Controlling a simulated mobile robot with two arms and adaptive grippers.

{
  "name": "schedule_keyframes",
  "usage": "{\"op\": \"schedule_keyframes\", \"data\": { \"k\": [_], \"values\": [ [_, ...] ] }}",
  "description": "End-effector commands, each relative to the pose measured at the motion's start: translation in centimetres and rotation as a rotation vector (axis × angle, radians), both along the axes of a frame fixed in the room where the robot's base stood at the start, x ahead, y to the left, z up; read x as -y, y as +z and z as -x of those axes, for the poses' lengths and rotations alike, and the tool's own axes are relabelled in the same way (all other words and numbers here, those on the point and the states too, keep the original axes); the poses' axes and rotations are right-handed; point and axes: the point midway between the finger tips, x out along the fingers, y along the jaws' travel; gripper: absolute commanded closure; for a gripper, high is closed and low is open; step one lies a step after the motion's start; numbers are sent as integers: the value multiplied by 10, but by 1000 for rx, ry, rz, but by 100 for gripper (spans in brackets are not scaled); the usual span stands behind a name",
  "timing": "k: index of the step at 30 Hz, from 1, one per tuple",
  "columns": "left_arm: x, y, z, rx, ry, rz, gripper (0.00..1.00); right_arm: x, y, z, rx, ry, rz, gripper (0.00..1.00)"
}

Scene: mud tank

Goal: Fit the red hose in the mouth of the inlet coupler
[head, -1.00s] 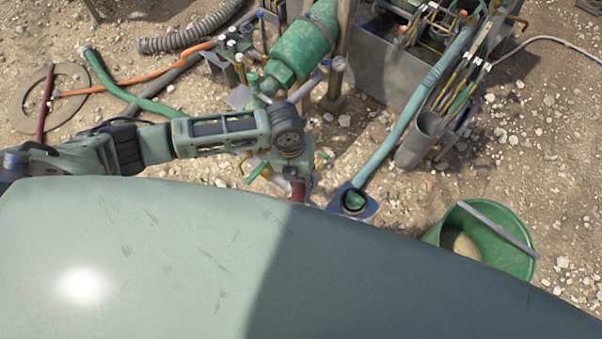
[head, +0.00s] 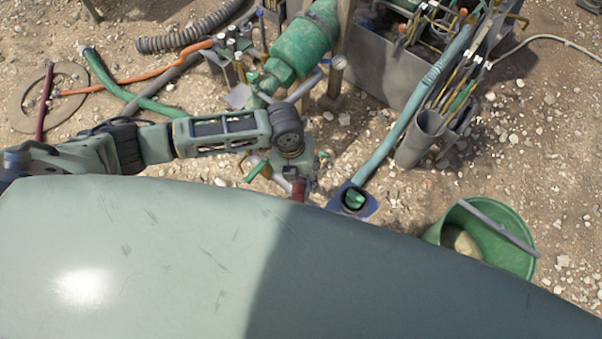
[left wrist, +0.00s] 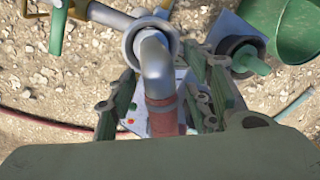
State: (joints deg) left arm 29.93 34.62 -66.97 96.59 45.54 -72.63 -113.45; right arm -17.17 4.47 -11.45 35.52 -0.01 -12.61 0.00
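My left gripper (left wrist: 162,75) shows in the left wrist view with its dark green fingers apart. A red hose piece (left wrist: 164,119) lies between them, with narrow gaps visible on both sides. A grey elbow (left wrist: 157,75) runs on from the red piece to a grey ring-shaped mouth (left wrist: 131,42), which looks like the inlet coupler. How deep the elbow sits in the ring is unclear. In the head view my left gripper (head: 300,172) hangs over this spot, and a bit of the red piece (head: 299,188) shows below it. My right gripper is out of view.
A blue-based fitting with a green knob (head: 355,198) stands just right of the gripper. A green bucket (head: 515,258) is farther right. A grey tank (head: 375,75) with pipes stands behind. Orange (head: 135,82) and green (head: 112,85) hoses lie on the stony ground at left.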

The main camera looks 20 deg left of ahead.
Motion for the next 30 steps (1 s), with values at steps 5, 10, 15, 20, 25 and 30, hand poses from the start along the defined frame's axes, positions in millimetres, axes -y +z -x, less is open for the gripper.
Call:
{"op": "schedule_keyframes", "data": {
  "k": [5, 10, 15, 20, 25, 30],
  "values": [
    [0, 0, 0, -1, 0, -1, 52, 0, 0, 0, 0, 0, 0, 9],
    [-1, 2, 1, -1, 1, -1, 52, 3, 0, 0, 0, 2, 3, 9],
    [-5, 27, -1, 3, -2, -1, 52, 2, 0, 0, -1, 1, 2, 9],
    [-9, 62, 0, 3, -2, 0, 52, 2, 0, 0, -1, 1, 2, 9],
    [-14, 94, 1, 3, -1, -1, 52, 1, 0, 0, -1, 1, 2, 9],
    [-17, 113, 1, 0, 0, -1, 52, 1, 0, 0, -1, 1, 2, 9]
  ]
}}
